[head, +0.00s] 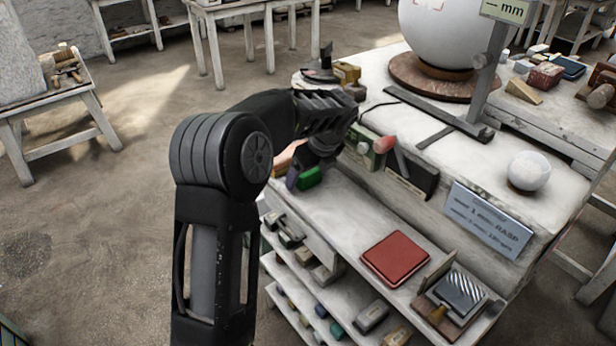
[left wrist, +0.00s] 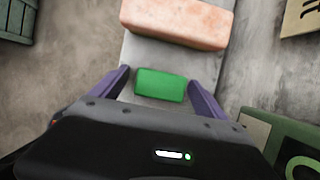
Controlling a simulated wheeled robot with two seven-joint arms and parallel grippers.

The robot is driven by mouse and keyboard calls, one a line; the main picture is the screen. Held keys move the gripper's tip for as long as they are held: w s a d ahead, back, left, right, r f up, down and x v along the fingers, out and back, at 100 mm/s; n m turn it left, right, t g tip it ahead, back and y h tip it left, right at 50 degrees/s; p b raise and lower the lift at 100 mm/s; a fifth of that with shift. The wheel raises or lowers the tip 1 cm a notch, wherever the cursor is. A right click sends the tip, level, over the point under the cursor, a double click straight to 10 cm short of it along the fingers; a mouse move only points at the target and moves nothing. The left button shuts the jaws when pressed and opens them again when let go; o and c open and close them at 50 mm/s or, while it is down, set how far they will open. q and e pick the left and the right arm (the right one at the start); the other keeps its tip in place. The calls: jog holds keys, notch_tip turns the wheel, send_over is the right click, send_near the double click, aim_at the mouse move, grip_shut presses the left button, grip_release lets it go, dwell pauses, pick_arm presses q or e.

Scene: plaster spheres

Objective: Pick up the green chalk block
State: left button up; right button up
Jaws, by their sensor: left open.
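The green chalk block (head: 309,178) lies on the upper shelf ledge of the white workbench, at its far left end. In the left wrist view the green block (left wrist: 160,85) lies between two purple fingers, with a gap on each side. My left gripper (head: 303,181) points down over the block and is open. It also shows in the left wrist view (left wrist: 159,80). In the head view my gripper hides part of the block. My right gripper is not in view.
A pinkish block (left wrist: 175,24) lies just beyond the green one. A green box (head: 366,146) stands against the bench to the right of my gripper. A red pad (head: 394,258) lies farther along the ledge, with bare ledge between. A big white sphere (head: 450,28) stands on the bench.

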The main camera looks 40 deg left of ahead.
pick_arm(q)
jog(key=shift+c, duration=0.6)
jog(key=c, duration=1.5)
